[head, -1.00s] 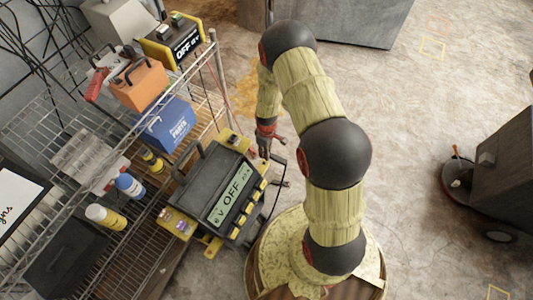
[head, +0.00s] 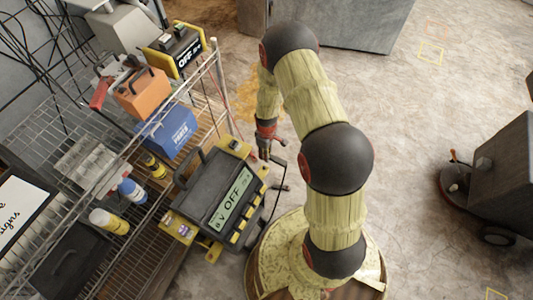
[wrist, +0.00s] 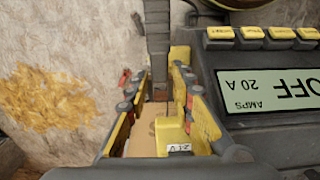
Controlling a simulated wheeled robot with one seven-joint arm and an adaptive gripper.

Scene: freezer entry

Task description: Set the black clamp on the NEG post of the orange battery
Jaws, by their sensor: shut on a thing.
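The orange battery (head: 141,96), a box with a black handle, stands on the upper wire shelf in the head view; its NEG post is too small to make out. My gripper (head: 264,153) hangs low beside the grey and yellow charger (head: 193,200), right of and below the battery in the picture. In the wrist view, a dark upright piece (wrist: 158,45) shows between the fingers of my gripper (wrist: 158,108). It looks like the black clamp, but its jaws are hidden. My gripper is shut on it.
A blue box (head: 167,129), spray cans (head: 108,221) and a second yellow-black charger (head: 176,48) crowd the wire shelf (head: 215,75). A black cable (head: 276,205) loops beside the charger. Open floor (head: 400,120) lies right of my arm.

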